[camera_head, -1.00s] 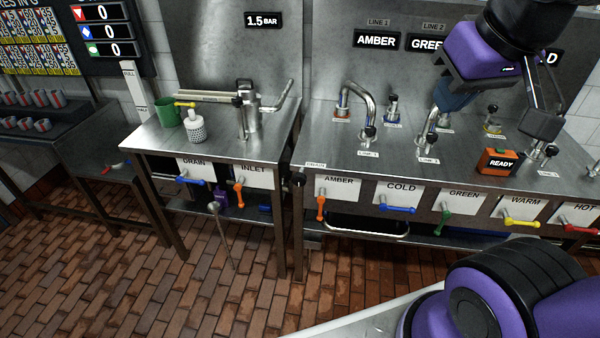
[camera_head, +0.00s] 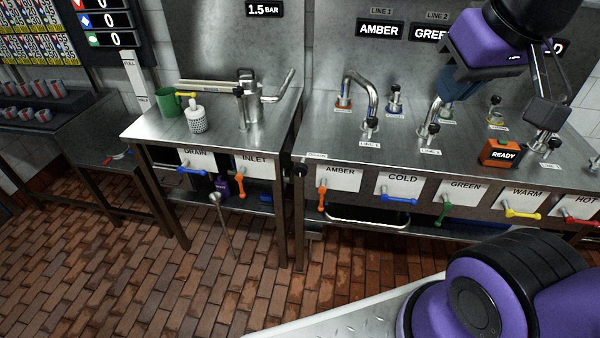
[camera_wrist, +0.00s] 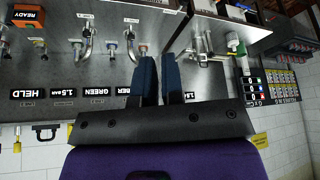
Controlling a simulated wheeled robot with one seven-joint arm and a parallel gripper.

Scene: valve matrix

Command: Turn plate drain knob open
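A small round black knob (camera_head: 300,169) sits at the left front corner of the right-hand steel table, just below a small "DRAIN" tag (camera_head: 317,155). Its turn position is too small to read. A blue lever (camera_head: 192,171) lies under a larger "DRAIN" label on the left table's front. My gripper (camera_head: 455,90) is up at the right in the head view, above the table's back part and well away from the knob. In the wrist view its two dark blue fingers (camera_wrist: 160,75) stand slightly apart with nothing between them.
Bent metal pipes (camera_head: 365,95) and small valves rise from the right table. An orange "READY" box (camera_head: 501,153) stands on it. Coloured levers, such as the orange one (camera_head: 322,194), line its front. A green mug (camera_head: 168,101) stands on the left table. The brick floor (camera_head: 200,285) in front is clear.

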